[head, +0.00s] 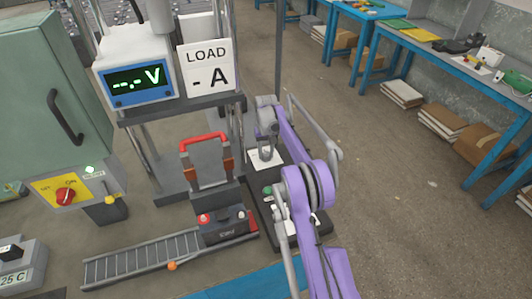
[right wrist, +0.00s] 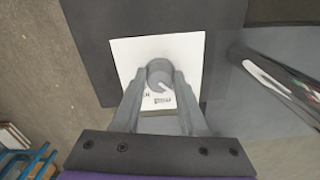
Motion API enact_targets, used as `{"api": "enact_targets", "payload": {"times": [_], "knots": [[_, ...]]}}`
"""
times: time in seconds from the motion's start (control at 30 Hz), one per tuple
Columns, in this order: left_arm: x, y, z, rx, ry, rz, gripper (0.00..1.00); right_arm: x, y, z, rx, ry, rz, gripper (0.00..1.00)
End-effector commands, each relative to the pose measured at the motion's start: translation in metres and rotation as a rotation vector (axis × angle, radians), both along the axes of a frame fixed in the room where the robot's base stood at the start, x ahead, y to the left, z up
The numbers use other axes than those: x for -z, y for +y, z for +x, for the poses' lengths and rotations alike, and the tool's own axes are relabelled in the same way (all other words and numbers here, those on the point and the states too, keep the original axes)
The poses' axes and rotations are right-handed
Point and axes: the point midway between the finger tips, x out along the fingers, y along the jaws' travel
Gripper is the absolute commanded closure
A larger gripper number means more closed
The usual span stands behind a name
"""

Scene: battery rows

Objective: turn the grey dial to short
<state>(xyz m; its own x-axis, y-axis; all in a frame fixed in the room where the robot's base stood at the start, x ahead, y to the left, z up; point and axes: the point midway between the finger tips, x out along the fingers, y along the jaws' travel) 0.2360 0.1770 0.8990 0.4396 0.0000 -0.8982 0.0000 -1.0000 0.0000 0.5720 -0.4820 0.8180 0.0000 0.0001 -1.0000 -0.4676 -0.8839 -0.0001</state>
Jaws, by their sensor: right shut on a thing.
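The grey dial (right wrist: 159,70) is a round knob on a white label plate (right wrist: 192,48) in the right wrist view. A light mark on its top runs toward the lower right of that picture. My right gripper (right wrist: 160,82) is shut on the dial, one finger on each side. The lettering on the plate is partly hidden by the fingers and too small to read. In the head view my right gripper (head: 266,152) stands over the white plate (head: 256,164), and the dial is mostly hidden there. My left gripper is not in view.
A display (head: 139,86) reads "--.- V" and a sign (head: 206,68) reads "LOAD - A". A red-handled unit (head: 205,160) stands left of my right gripper. A green cabinet (head: 40,90) with a red switch (head: 65,196) is at left. Floor to the right is open.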

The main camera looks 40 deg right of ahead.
Motion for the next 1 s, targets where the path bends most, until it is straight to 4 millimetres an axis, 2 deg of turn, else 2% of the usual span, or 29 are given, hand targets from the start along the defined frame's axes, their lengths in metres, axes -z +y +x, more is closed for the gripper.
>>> {"api": "enact_targets", "payload": {"times": [0.07, 0.1, 0.23, 0.5, 0.63, 0.77, 1.0], "knots": [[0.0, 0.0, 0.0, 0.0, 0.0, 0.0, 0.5, 0.0, 0.0, 0.0, -0.001, -0.001, 0.0, 1.0], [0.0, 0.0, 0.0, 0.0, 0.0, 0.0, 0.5, 0.0, 0.0, 0.0, -0.001, -0.001, 0.0, 0.51], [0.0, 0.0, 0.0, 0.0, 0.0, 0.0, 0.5, 0.0, 0.0, 0.0, 0.0, -0.001, 0.0, 0.28], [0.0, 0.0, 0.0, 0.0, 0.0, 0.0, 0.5, -0.001, 0.0, 0.0, 0.001, 0.0, 0.0, 0.28], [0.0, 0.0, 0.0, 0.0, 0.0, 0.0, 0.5, -0.009, 0.0, 0.0, 0.001, 0.0, 0.0, 0.28], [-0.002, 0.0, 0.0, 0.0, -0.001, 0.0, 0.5, -0.03, 0.0, 0.0, 0.001, 0.0, 0.0, 0.28], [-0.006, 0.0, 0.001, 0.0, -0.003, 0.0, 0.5, -0.08, 0.0, 0.0, 0.001, -0.001, 0.0, 0.28]]}}
